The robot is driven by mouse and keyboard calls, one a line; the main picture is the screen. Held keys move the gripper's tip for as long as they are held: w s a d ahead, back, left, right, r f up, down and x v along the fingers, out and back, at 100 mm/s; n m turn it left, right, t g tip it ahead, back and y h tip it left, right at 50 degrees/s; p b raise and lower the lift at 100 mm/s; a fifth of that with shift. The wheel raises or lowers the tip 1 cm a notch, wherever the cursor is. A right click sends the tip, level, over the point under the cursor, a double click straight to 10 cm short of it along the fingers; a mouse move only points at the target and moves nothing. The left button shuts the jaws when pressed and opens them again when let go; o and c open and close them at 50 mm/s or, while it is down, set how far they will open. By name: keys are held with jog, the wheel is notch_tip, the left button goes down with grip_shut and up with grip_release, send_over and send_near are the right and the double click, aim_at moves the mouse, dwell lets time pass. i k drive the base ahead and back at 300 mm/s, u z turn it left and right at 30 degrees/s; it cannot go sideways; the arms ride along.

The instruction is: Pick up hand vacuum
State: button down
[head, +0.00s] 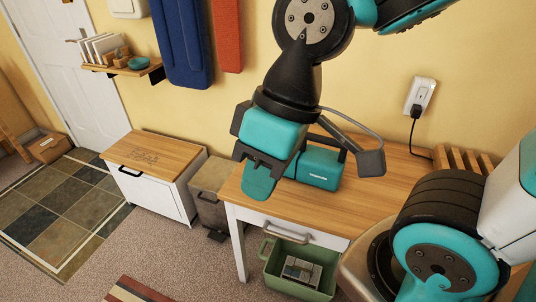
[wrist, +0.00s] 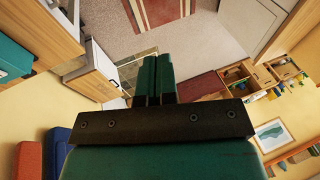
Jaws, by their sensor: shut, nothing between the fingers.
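A teal, boxy item with a dark handle and a small white label, which looks like the hand vacuum (head: 320,169), sits on the wooden table (head: 393,168). In the head view it is partly hidden behind my gripper (head: 262,186). My gripper hangs in front of it and to its left in the picture, with its fingers together and empty. In the wrist view, the shut fingers (wrist: 156,65) point away over the floor. A teal shape at the left edge of that view (wrist: 12,58) seems to be the same item.
A green bin (head: 312,287) with a grey item stands under the table. A wood-topped white cabinet (head: 160,187) and a grey-brown bin (head: 212,188) stand to the left. A plugged-in cord (head: 411,130) hangs from the wall outlet at the table's back.

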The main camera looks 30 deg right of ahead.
aim_at(318, 166)
jog(key=u, duration=1.65)
jog(key=i, duration=1.4)
jog(key=z, duration=3.85)
jog(key=i, duration=0.5)
jog(key=z, duration=0.15)
